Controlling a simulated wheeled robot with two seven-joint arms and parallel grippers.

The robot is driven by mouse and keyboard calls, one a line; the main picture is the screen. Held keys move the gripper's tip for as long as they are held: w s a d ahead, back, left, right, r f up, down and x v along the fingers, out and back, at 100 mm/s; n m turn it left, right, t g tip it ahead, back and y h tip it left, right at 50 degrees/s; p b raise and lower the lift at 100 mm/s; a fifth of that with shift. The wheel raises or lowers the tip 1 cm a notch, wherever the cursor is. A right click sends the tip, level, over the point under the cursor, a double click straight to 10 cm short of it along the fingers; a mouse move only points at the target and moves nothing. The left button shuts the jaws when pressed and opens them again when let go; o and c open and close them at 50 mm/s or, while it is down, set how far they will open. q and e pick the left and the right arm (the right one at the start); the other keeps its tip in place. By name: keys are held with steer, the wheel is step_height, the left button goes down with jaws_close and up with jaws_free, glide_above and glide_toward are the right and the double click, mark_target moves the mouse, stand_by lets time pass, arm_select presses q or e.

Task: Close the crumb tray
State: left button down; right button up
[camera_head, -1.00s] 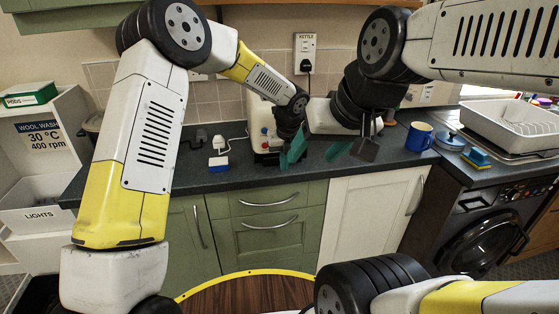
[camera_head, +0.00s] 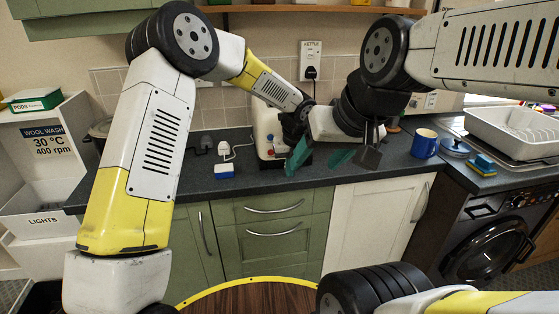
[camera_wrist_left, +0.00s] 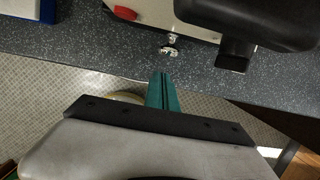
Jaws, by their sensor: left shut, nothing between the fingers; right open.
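The cream appliance (camera_head: 267,128) with a red and a blue spot stands at the back of the dark counter, partly hidden by my grippers. In the left wrist view its lower edge (camera_wrist_left: 150,14) shows a red part and a small metal piece (camera_wrist_left: 170,48). I cannot make out the crumb tray clearly or how far out it is. My left gripper (camera_head: 297,156) is shut and empty in front of the appliance. Its green fingers (camera_wrist_left: 163,92) point at the metal piece, with a gap in the picture. My right gripper (camera_head: 355,158) is open and empty, just right of the left one.
A blue and white box (camera_head: 225,171) lies left of the appliance. A blue mug (camera_head: 425,143), a blue-lidded pot (camera_head: 455,148) and a white dish rack (camera_head: 515,135) stand to the right. A dark part (camera_wrist_left: 240,35) sits close right of the metal piece in the left wrist view.

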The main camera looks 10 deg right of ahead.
arm_select(q)
steer(key=s+v, duration=0.1)
steer(key=v, duration=0.9)
steer(key=s+a+r+n, duration=0.3)
steer(key=a+r+n, duration=0.4)
steer(key=a, duration=0.2)
steer(key=s+a+r+n+t+h, duration=0.1)
steer(key=s+a+r+n, duration=0.1)
steer(key=s+a+n, duration=0.8)
steer(key=s+a+r+n+t+h, duration=0.1)
steer(key=s+a+r+n+t, duration=0.1)
steer(key=s+a+n, duration=0.8)
steer(key=s+r+n, duration=0.1)
steer(key=s+n, duration=0.1)
steer(key=n, duration=0.5)
steer(key=shift+a+n, duration=0.25)
steer(key=shift+n, duration=0.15)
steer(key=shift+s, duration=0.1)
